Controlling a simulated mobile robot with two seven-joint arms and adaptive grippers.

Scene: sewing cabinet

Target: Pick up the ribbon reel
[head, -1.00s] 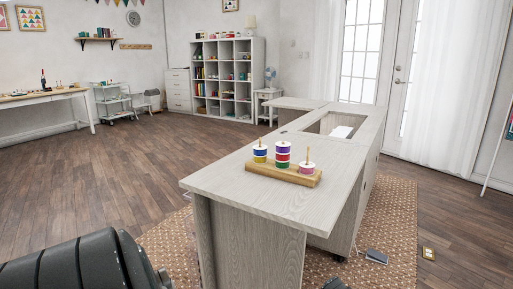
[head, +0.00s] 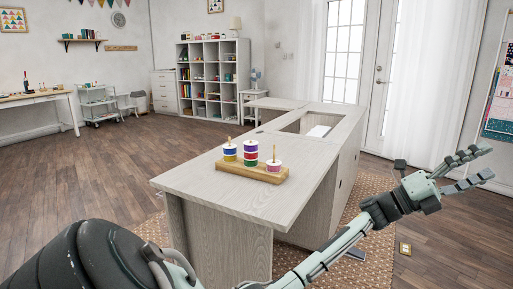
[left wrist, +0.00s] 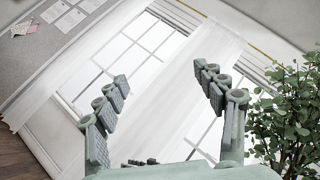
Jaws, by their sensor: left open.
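Several ribbon reels sit on a wooden peg stand (head: 245,171) on the cabinet top. A blue-banded reel stack (head: 230,153) is on the left, a taller stack with a purple reel (head: 251,146) and red and green below is in the middle, and a low pink reel (head: 273,166) is on the right. My left gripper (head: 487,162) is open and empty, far right of the reels and apart from the cabinet. In the left wrist view its open fingers (left wrist: 163,80) frame only curtain and window; no reel shows there. My right gripper is not in view.
The pale wooden sewing cabinet (head: 215,194) has a recessed opening towards its far end. A patterned rug (head: 372,184) lies around its base. The tabletop around the stand is clear. A leafy plant (left wrist: 287,115) shows in the left wrist view.

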